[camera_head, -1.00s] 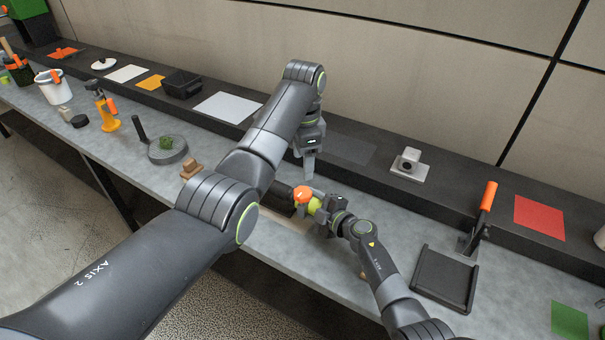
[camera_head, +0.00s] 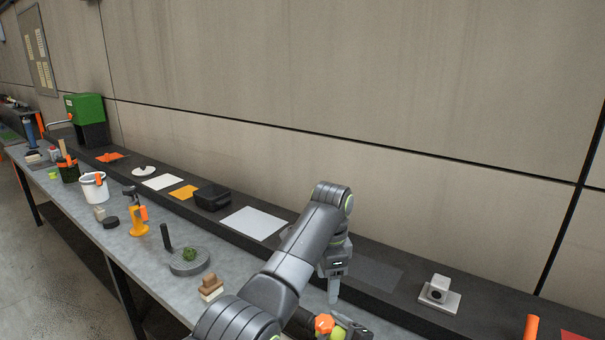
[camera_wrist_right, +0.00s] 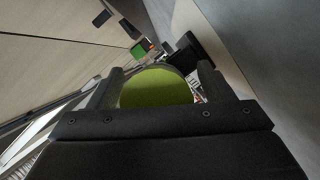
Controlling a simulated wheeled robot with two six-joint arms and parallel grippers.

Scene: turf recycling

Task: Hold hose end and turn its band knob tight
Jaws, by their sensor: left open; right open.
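The orange band knob (camera_head: 324,323) shows at the bottom edge of the head view, on top of the yellow-green hose end (camera_head: 338,333). A dark cylindrical part (camera_head: 300,322) lies just left of it. My left gripper (camera_head: 333,298) is open and points down just above and behind the knob, apart from it as far as I can tell. My right gripper (camera_head: 358,335) is open and mostly cut off by the frame. In the right wrist view, the rounded yellow-green end (camera_wrist_right: 155,88) sits between its fingers (camera_wrist_right: 162,82); contact is unclear.
A raised black ledge (camera_head: 375,303) runs along the wall behind the grey bench. A grey block device (camera_head: 438,291) stands on it at right. A brown-and-cream block (camera_head: 210,286) and a round dark plate (camera_head: 188,263) with green turf lie left of my left arm.

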